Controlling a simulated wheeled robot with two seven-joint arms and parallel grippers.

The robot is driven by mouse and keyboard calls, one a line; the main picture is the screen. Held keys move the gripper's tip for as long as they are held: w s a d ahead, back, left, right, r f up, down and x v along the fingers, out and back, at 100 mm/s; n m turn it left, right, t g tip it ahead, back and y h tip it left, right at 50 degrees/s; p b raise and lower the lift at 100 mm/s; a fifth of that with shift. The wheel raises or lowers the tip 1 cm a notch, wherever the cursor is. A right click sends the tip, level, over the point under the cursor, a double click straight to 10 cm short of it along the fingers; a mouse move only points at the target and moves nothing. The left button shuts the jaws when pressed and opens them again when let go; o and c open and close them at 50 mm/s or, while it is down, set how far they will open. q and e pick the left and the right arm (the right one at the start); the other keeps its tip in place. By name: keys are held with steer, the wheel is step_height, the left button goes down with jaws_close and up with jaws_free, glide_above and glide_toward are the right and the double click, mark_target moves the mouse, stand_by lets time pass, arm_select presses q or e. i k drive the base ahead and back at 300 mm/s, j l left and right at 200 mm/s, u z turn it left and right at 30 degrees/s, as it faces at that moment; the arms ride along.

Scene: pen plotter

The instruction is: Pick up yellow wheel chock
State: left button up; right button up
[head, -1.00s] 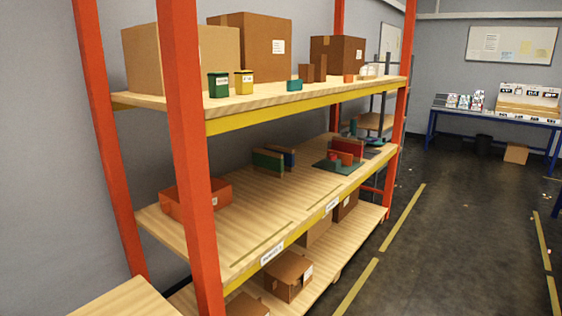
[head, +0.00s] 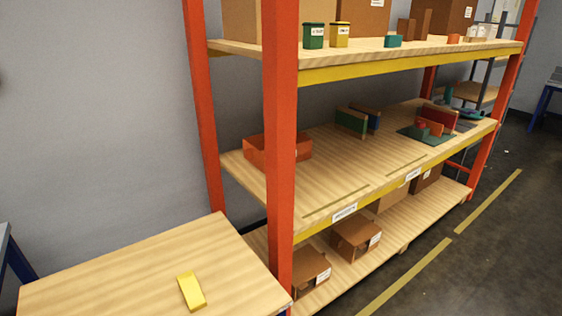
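A yellow block, which looks like the yellow wheel chock (head: 191,291), lies on a light wooden table (head: 120,270) at the lower left of the head view. It lies alone on the tabletop, near the table's front part. Neither of my grippers shows in the head view, so nothing is seen touching the yellow block.
An orange-framed shelf rack (head: 282,150) stands right beside the table. Its middle shelf holds an orange box (head: 275,152) and several coloured blocks. Cardboard boxes (head: 356,238) sit on the lowest shelf. The rest of the tabletop is clear.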

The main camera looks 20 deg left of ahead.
mark_target(189, 286)
steer(key=u, duration=1.25)
